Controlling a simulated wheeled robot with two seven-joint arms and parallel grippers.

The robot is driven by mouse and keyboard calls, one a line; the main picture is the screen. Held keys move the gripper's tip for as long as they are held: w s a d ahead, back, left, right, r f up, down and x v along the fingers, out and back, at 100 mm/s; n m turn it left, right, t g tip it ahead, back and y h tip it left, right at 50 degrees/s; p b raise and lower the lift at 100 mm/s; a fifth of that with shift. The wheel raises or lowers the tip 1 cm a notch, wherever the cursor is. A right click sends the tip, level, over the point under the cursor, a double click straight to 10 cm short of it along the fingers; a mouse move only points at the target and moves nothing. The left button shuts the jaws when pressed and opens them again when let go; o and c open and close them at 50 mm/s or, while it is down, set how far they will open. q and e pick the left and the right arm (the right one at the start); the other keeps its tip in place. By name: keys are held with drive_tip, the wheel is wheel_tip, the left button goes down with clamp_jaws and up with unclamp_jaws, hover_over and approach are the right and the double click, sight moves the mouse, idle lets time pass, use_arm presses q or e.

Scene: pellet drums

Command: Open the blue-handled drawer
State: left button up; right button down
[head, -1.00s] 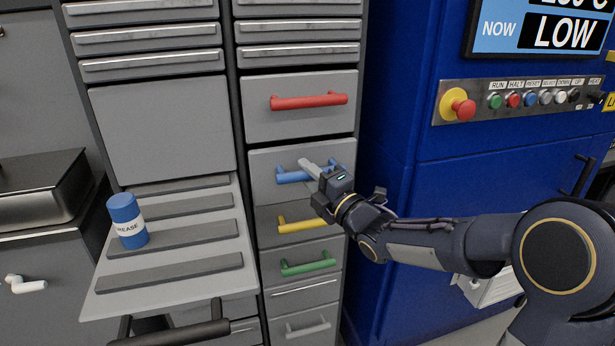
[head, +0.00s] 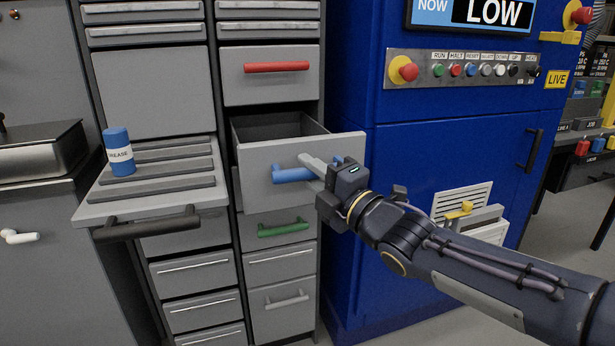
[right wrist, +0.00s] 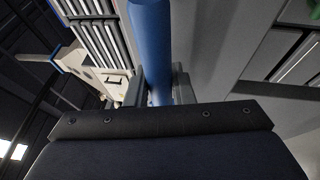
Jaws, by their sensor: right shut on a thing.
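The blue-handled drawer (head: 250,170) stands pulled out of the cabinet in the head view, and its open top shows a dark inside with nothing visible in it. Its blue handle (head: 290,175) runs across the front panel. My right gripper (head: 312,170) is shut on the blue handle near its right part. In the right wrist view the blue handle (right wrist: 150,45) passes between the fingers (right wrist: 154,88) of that gripper. My left gripper is not in view.
A red-handled drawer (head: 270,75) above and a green-handled drawer (head: 278,232) below are shut. A blue grease can (head: 119,152) stands on the pulled-out shelf (head: 95,212) at left. A blue machine (head: 450,140) with a button panel stands close at right.

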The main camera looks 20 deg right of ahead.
drive_tip(key=shift+s, duration=0.3)
drive_tip(key=c, duration=1.3)
unclamp_jaws()
drive_tip(key=shift+o, duration=0.2)
drive_tip(key=p+v, duration=0.1)
drive_tip(key=v, duration=0.6)
drive_tip(key=shift+s+d, duration=0.15)
drive_tip(key=shift+s, duration=0.15)
drive_tip(key=shift+f, duration=0.15)
